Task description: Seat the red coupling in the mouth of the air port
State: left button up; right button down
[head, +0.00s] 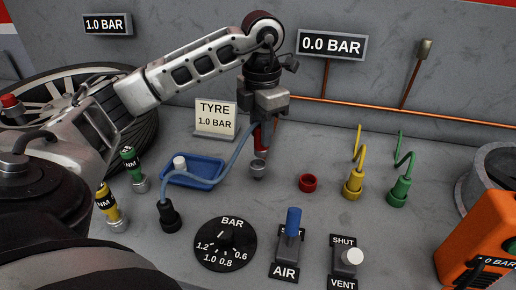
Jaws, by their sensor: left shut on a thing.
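My left gripper (265,118) hangs down over the middle of the bench, shut on the red coupling (261,140). The gripper's fingers partly hide the coupling. A grey metal end (258,171) shows below it, and a blue hose (224,165) runs from beside it to a black fitting (170,216). A red ring with a dark opening (308,183), which looks like the air port, lies to the right on the bench. The coupling is apart from this ring, to its left. My right gripper is not in view.
Yellow (353,184) and green (400,190) hosed fittings stand right of the ring. A blue tray (205,165) with a white piece lies left. A BAR dial (225,244), AIR lever (292,225) and VENT knob (352,258) are in front. An orange box (478,240) is at right.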

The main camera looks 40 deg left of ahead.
aim_at(258, 138)
pick_arm(q)
jog(key=shift+w+a+f+p, duration=0.15)
jog(key=shift+w+a+f, duration=0.4)
jog(key=shift+f, duration=0.9)
jog(key=shift+w+a+f+p, duration=0.1)
jog(key=shift+w+a+f, duration=0.45)
jog(key=shift+f, duration=0.95)
jog(key=shift+w+a+f+p, duration=0.15)
jog(key=shift+w+a+f, duration=0.4)
jog(key=shift+f, duration=0.9)
jog(key=shift+s+a, duration=0.15)
jog(key=shift+s, duration=0.05)
jog(key=shift+f, duration=0.2)
jog(key=o, duration=1)
jog(key=shift+r, duration=0.15)
notch_tip(258, 138, up, 12)
